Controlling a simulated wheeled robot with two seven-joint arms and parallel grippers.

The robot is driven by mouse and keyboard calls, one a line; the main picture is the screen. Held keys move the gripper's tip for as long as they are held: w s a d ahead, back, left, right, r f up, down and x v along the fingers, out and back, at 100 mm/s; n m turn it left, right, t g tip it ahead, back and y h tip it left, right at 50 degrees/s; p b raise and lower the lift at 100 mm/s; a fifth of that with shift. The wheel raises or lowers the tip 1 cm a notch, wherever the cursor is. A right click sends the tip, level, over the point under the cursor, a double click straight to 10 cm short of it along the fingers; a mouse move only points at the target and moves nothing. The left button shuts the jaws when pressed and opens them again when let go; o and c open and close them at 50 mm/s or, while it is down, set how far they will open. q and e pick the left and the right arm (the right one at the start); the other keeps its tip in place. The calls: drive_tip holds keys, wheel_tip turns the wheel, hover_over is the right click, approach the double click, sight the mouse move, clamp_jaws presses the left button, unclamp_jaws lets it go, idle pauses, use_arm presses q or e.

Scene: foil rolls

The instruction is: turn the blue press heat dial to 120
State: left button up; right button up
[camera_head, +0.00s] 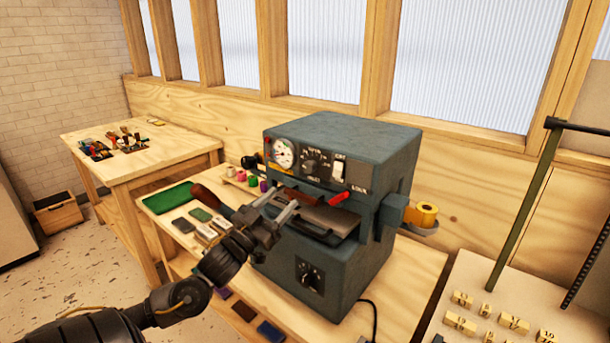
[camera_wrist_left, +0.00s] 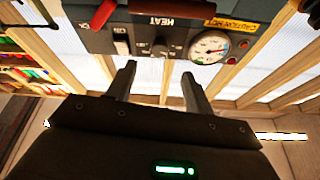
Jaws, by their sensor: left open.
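The blue-grey press (camera_head: 342,134) stands on a wooden bench. Its upper panel carries the heat dial (camera_head: 311,164), a dark knob between a round gauge (camera_head: 283,153) and a pale switch (camera_head: 337,171). In the left wrist view, where the panel appears upside down, the heat dial (camera_wrist_left: 160,48) sits under the HEAT label, just beyond my fingertips. My left gripper (camera_head: 281,199) is in front of the press, below the panel; its two fingers (camera_wrist_left: 158,73) are apart with nothing between them. The dial's exact setting is too small to read. My right gripper is not in view.
A red-tipped lever (camera_head: 338,198) juts from the press front. A second black knob (camera_head: 310,275) is on the lower front. A gold foil roll (camera_head: 426,214) is at the right side. Colored foil rolls (camera_head: 252,180) and a green mat (camera_head: 168,197) lie left of the press.

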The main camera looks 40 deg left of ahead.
sight(307, 170)
use_arm(q)
drive_tip(key=p+x, duration=0.1)
drive_tip(key=x, duration=0.2)
drive_tip(key=p+x, duration=0.1)
drive_tip(key=x, duration=0.2)
drive_tip(key=r+p+x, duration=0.1)
drive_tip(key=x, duration=0.2)
drive_tip(key=shift+w+r+p, duration=0.1)
drive_tip(key=shift+w+p, duration=0.05)
drive_tip(key=shift+p, duration=0.2)
drive_tip(key=shift+w+r, duration=0.15)
drive_tip(key=shift+w, duration=0.5)
drive_tip(key=c, duration=1)
